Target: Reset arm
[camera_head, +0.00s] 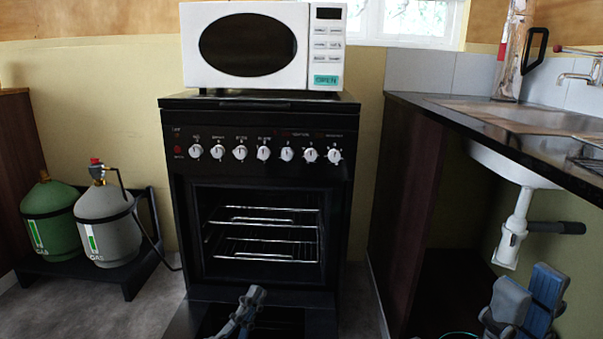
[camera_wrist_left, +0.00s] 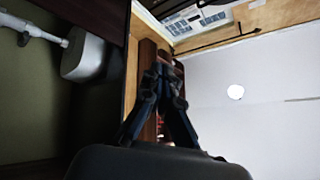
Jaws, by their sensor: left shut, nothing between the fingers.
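My left gripper (camera_head: 252,295) shows at the bottom of the head view, in front of the stove's open oven. Its fingers are together with nothing between them. In the left wrist view its dark blue fingers (camera_wrist_left: 165,65) come together at the tips. My right gripper (camera_head: 532,275) is at the lower right of the head view, below the sink. Its two blue-grey fingers stand apart and no object shows between them. Most of both arms is outside the head view.
The black stove (camera_head: 180,240) has its oven door down, wire racks inside, and a white microwave (camera_head: 310,55) on top. Green (camera_head: 52,215) and grey (camera_head: 103,225) gas bottles stand left. A dark counter (camera_head: 470,122) with a sink and drain pipe (camera_head: 515,225) is right.

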